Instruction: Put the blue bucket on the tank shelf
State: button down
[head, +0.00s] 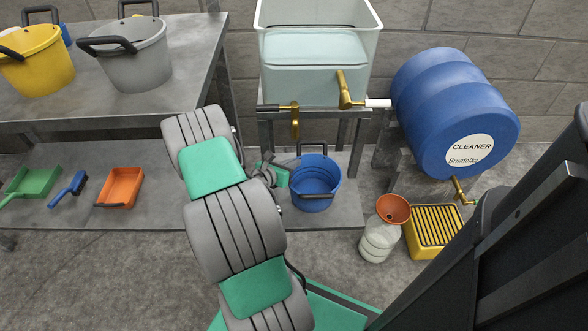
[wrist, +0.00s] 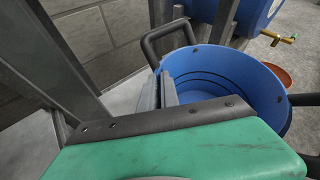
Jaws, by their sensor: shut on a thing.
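The blue bucket (head: 315,186) with a black handle is below the pale tank (head: 315,68) and its brass taps. It looks upright and empty inside. The grey tank shelf (head: 342,212) is the low slab under the tank's stand; the bucket is at or just above it, and I cannot tell if its base touches. My gripper (head: 281,167) is at the bucket's left side, shut on its rim. The wrist view shows the fingers (wrist: 168,90) against the bucket wall (wrist: 215,75); their tips are partly hidden by the gripper body.
A workbench with yellow (head: 35,60) and grey (head: 125,55) buckets stands left; a green dustpan (head: 32,182), blue brush (head: 68,184) and orange scoop (head: 121,187) lie below. Right are a blue cleaner drum (head: 445,95), yellow drip tray (head: 433,240) and bottle with orange funnel (head: 380,238).

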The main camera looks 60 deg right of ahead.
jog(key=shift+f, duration=0.35)
jog(key=c, duration=1.6)
grip_release()
